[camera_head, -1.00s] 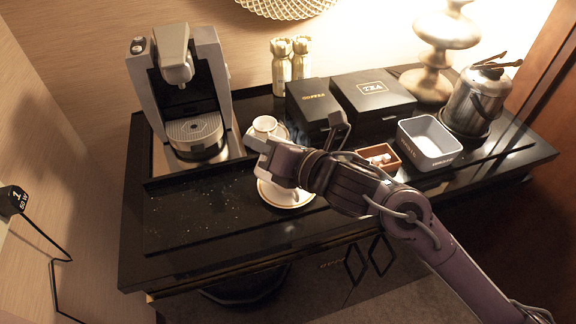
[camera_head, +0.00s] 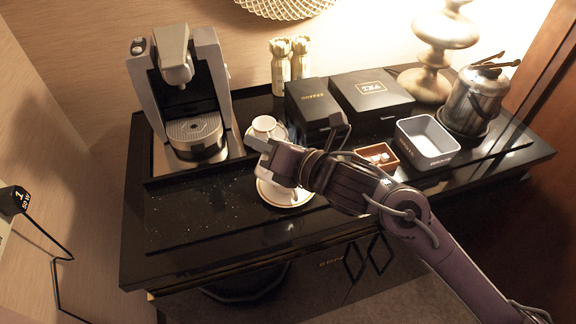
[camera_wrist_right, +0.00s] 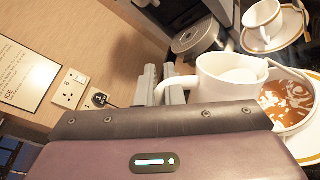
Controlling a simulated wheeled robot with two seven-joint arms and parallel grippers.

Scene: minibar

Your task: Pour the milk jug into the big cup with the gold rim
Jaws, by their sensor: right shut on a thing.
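The white milk jug (camera_wrist_right: 225,82) is in my right gripper, which is shut on its handle at the left in the right wrist view (camera_wrist_right: 160,86). White milk shows inside the jug. The jug's lip is beside and over the near edge of the big cup with the gold rim (camera_wrist_right: 312,122). That cup holds brown coffee with white swirls; no clear stream shows. In the head view my right gripper (camera_head: 266,152) is above the big cup's saucer (camera_head: 268,197) and hides much of the jug and cup. My left gripper is not in view.
A small cup (camera_head: 263,124) on a saucer stands just behind. The coffee machine (camera_head: 215,80) is at left. Black boxes (camera_head: 372,92), a brown tray (camera_head: 393,164), a grey bin (camera_head: 428,155) and an ice bucket (camera_head: 473,105) are at right. The counter's front left is clear.

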